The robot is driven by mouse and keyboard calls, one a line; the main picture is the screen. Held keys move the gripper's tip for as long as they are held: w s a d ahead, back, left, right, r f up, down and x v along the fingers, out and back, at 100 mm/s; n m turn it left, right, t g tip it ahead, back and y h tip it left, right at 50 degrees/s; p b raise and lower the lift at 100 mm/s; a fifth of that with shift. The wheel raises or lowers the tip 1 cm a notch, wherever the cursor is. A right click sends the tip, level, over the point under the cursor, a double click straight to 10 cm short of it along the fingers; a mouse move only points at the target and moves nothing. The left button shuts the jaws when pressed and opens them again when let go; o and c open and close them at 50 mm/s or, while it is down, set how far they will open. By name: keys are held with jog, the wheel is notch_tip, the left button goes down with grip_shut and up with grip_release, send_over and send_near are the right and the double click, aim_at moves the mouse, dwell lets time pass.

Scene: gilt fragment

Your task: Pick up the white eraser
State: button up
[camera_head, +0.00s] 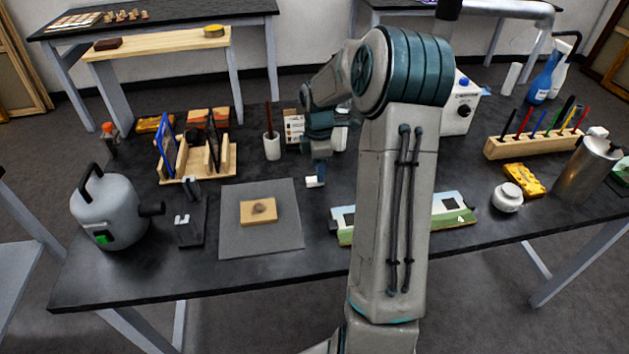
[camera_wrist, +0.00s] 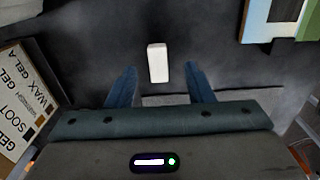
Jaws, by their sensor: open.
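The white eraser (camera_wrist: 157,63) is a small white block lying on the dark table top. In the head view the white eraser (camera_head: 315,182) shows just below my gripper (camera_head: 318,165), left of my arm. In the wrist view my gripper (camera_wrist: 158,80) has two blue fingers spread apart. The eraser lies between and just beyond the fingertips, with space on both sides. Nothing is held, and I cannot tell the exact height of the fingertips above the table.
A grey mat (camera_head: 231,239) with a tan block (camera_head: 258,211) lies to the left. A painted panel (camera_head: 344,224) lies to the right, partly behind my arm. A labelled box (camera_head: 294,127) and a cup with a brush (camera_head: 272,148) stand behind. Bare table surrounds the eraser.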

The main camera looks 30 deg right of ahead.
jog(key=shift+w+d+f, duration=0.1)
jog(key=shift+w+f, duration=0.05)
jog(key=shift+f, duration=1.65)
grip_shut()
jog(key=shift+r, duration=0.5)
jog(key=r, duration=0.2)
jog(key=d+r, duration=0.1)
jog(key=shift+s+r, duration=0.25)
jog(key=shift+r, duration=0.15)
jog(key=s+d+r+b, duration=0.1)
jog(key=s+d+r, duration=0.4)
jog(key=d, duration=0.4)
jog(key=shift+s+r, duration=0.15)
jog(key=shift+r, duration=0.5)
